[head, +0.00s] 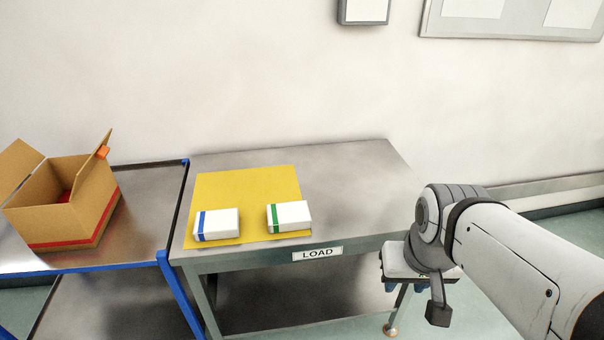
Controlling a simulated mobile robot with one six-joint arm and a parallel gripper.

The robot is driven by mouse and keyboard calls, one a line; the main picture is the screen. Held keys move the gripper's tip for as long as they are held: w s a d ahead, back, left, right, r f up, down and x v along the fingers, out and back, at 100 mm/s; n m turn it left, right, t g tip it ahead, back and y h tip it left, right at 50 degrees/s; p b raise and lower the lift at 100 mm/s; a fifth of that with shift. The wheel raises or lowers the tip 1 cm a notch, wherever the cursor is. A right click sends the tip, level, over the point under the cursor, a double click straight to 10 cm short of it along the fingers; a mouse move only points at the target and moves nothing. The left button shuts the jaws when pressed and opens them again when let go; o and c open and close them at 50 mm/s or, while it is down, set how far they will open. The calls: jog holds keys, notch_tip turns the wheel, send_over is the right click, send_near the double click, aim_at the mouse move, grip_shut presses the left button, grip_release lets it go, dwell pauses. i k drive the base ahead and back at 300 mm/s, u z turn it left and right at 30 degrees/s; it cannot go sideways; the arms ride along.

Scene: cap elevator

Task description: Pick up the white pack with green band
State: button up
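The white pack with green band (294,215) lies flat on the yellow mat (245,182), near the front edge of the grey table. Its green band is at its left end. A similar white pack with a blue band (222,224) lies to its left, with a gap between them. My gripper (406,287) is at the end of my arm, to the right of the table's front right corner and apart from both packs. My wrist partly hides it, so its opening cannot be made out.
The grey table (352,180) carries a LOAD label (318,253) on its front edge. Its right half is bare. At left, an open cardboard box (66,222) with raised flaps stands on a blue-edged metal cart (142,215) beside the table. A pale wall rises behind.

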aim_at(292, 216)
jog(key=u, duration=0.05)
jog(key=i, duration=1)
jog(key=z, duration=0.05)
